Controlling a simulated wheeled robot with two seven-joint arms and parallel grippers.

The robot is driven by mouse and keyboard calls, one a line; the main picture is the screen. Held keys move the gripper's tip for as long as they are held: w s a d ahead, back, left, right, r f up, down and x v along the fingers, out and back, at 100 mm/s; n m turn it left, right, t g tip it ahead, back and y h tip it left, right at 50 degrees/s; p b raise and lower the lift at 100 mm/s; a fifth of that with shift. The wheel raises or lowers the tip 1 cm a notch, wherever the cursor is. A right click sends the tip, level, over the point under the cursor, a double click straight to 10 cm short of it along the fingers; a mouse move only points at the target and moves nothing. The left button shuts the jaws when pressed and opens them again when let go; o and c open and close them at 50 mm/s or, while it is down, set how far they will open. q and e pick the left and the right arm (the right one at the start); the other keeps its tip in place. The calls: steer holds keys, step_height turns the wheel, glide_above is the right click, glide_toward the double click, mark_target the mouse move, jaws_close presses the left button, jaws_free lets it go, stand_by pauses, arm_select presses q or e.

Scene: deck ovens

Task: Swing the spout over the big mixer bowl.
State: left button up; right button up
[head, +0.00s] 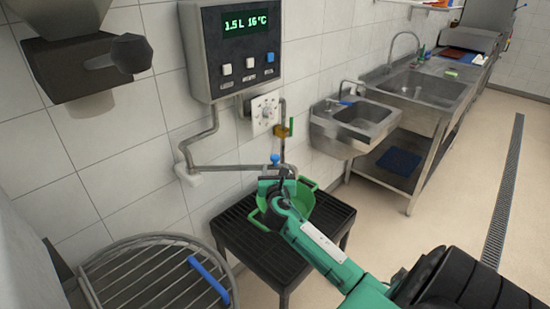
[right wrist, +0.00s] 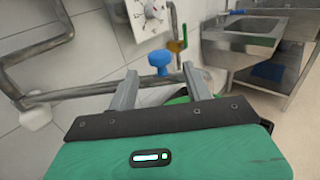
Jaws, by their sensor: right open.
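The spout (head: 228,168) is a thin metal pipe running sideways from the wall below the control box, with a blue knob (head: 275,159) near its free end. That end is above a green bucket (head: 308,184), not over the mixer bowl. The big mixer bowl (head: 226,304), under a wire guard, is at the lower left. My right gripper (head: 277,180) is open at the spout's end, close to the knob. In the right wrist view the blue knob (right wrist: 160,60) shows between and just beyond the fingertips (right wrist: 160,74); contact cannot be told. My left gripper is out of view.
The bucket stands on a dark slatted stand (head: 250,246). The control box (head: 238,50) reads 1.5 L 16 °C, with a white dial (head: 265,112) and a green-handled brass valve (head: 284,130) below. A blue handle (head: 209,280) lies on the guard. Sinks (head: 355,125) stand at the right.

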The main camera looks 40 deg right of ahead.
mark_target(275, 162)
steer(key=x, duration=0.6)
steer(key=shift+p, duration=0.3)
jaws_close()
